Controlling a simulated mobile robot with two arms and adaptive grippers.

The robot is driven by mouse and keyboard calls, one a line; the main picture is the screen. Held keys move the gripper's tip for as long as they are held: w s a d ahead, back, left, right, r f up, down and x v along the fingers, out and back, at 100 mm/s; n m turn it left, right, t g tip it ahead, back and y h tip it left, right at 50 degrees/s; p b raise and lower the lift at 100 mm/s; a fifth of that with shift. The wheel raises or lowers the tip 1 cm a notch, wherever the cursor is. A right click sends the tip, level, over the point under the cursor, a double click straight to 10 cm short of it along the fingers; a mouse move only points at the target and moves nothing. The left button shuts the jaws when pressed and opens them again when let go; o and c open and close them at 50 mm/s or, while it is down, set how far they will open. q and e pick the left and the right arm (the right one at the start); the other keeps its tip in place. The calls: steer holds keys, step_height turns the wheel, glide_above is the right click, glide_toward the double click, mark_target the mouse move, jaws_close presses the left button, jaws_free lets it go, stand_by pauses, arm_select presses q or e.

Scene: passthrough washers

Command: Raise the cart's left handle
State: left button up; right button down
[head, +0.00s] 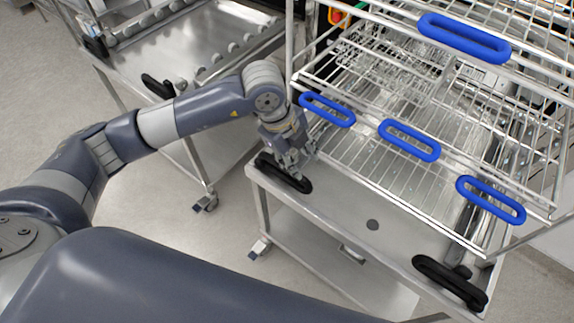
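The cart (335,205) is a steel trolley in the middle right of the head view. Its left handle (280,176) is a black loop at the near left corner, lying low against the cart's edge. My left gripper (297,166) is right at this handle, pointing down with its fingers over or beside it. The fingers overlap the handle, and I cannot tell whether they grip it. The cart's right handle (450,281) is a similar black loop at the near right corner. My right gripper is not in view.
A wire rack with blue handles (409,140) stands on the cart, close to my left gripper. A second steel cart (180,45) with a black handle (158,87) stands at the upper left. Open floor (150,200) lies between the carts and me.

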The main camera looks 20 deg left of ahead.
arm_select(q)
steer(key=w+a+n+y, duration=0.1)
steer(key=w+a+y, duration=0.1)
steer(key=a, duration=0.3)
steer(key=f, duration=0.3)
steer(key=w+f+p, duration=0.1)
steer(key=f, duration=0.3)
steer(key=d+f+p, duration=0.1)
steer(key=f, duration=0.2)
steer(key=shift+w+f, duration=0.2)
steer(key=shift+w, duration=0.05)
jaws_close()
